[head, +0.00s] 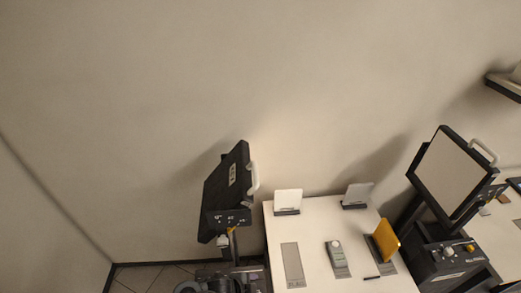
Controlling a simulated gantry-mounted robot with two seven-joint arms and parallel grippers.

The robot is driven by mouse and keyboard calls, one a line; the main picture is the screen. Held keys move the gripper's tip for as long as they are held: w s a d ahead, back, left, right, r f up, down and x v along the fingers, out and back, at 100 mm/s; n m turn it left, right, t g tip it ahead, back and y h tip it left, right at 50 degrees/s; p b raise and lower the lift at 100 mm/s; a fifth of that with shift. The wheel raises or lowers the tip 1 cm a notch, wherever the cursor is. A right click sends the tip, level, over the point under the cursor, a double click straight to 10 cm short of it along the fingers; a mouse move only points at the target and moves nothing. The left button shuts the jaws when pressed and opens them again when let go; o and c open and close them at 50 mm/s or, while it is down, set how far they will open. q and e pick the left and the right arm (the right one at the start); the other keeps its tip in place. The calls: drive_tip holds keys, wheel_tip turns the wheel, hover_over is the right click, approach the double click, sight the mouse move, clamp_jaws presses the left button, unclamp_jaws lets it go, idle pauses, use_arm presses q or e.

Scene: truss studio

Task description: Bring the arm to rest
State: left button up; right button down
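Neither of my grippers shows in the head view, and I cannot make out either arm for certain. Their pose and what they may hold are out of sight. A white table (312,228) stands at the lower middle. On it are a grey handheld device (336,254) lying on a grey strip, a yellow panel (386,240) standing tilted, and a small dark pen-like item (372,277).
A black panel with a handle (227,190) rises at the left, a pale-faced framed panel (452,172) at the right. A shelf (505,88) juts out upper right. The upper wall is bare.

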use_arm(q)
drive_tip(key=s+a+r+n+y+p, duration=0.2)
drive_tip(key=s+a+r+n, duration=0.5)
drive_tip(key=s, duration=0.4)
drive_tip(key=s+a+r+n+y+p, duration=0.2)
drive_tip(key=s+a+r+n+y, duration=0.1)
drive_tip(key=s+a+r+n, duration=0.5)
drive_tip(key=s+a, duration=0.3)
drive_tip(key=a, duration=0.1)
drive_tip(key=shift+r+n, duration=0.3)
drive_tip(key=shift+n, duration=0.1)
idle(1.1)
